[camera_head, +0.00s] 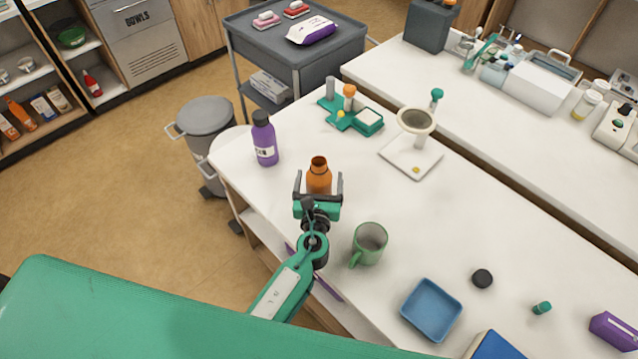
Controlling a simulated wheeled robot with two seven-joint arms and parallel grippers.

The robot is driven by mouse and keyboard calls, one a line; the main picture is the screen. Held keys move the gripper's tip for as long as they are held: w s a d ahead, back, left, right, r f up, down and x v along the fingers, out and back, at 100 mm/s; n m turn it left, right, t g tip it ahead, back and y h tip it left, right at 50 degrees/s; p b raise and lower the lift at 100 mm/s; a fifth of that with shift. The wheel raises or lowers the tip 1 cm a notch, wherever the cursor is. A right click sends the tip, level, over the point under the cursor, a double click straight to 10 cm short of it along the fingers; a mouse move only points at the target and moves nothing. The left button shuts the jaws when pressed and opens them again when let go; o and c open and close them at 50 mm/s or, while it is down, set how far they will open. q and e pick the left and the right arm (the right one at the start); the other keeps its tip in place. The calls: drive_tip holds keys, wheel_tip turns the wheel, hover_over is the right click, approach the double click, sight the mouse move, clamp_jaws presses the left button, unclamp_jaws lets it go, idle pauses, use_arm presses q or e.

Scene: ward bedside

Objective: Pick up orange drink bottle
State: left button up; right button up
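The orange drink bottle (319,172) stands upright on the white table, with its dark open mouth facing up and no cap on it. My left gripper (318,184) is at the bottle, with one finger at each side of it. The fingers are spread wider than the bottle, and small gaps seem to show on both sides. The bottle's lower part is hidden behind the gripper. My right gripper is not in view.
A purple bottle (264,139) stands left of the orange one. A green mug (369,244) is close to the right of my arm. A blue tray (431,309) and a black cap (482,278) lie farther right. A white stand (411,157) is behind.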

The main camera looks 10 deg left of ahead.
use_arm(q)
drive_tip(key=shift+w+a, duration=0.1)
drive_tip(key=shift+w, duration=0.25)
drive_tip(key=shift+c, duration=0.2)
drive_tip(key=c, duration=1.2)
drive_tip(key=shift+r, duration=0.2)
